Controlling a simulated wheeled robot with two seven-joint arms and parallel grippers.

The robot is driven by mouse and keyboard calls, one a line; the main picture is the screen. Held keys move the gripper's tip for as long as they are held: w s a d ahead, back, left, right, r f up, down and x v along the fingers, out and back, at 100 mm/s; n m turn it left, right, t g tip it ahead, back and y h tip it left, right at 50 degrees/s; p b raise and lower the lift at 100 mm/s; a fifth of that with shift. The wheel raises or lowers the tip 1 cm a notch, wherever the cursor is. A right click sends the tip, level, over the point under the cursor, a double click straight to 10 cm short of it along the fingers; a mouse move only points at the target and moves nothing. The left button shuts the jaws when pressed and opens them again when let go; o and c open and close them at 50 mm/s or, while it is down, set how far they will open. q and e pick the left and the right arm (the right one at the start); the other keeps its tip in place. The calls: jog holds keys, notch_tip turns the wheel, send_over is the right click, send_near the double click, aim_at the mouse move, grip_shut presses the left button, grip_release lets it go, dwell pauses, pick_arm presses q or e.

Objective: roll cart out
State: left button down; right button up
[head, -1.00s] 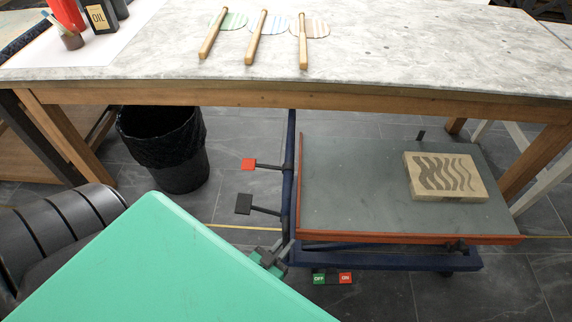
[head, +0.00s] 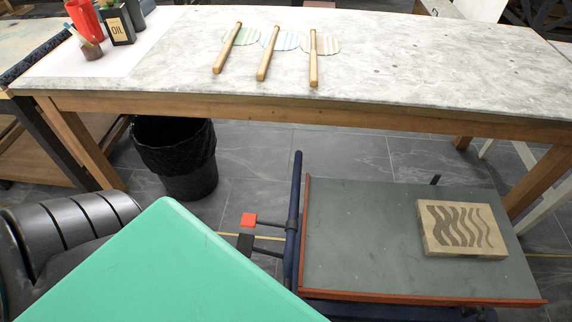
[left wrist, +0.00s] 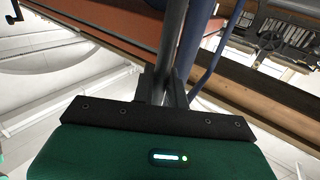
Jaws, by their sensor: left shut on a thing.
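The cart (head: 380,215) has a grey top with an orange-red rim and a dark blue frame. A carved block (head: 463,229) with wavy lines lies on its right part. A blue upright bar (head: 295,215) stands at its left end, with levers tipped red (head: 248,220) and black (head: 245,243). In the left wrist view my left gripper (left wrist: 163,88) is shut on a dark grey bar (left wrist: 175,40) beside the cart's blue tube (left wrist: 195,40). In the head view this gripper is hidden behind the green panel. My right gripper is not in view.
A marble-topped table (head: 400,70) stands behind the cart, carrying several tools and bottles. A black bin (head: 178,160) stands under its left part. A wooden table leg (head: 540,175) rises near the cart's right far side. Grey floor shows between bin and cart.

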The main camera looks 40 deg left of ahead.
pick_arm(q)
jog(key=c, duration=1.5)
grip_release()
jog(key=shift+s, duration=0.1)
jog(key=s, duration=1.3)
jog(key=shift+s+a, duration=0.25)
jog(key=shift+s, duration=0.1)
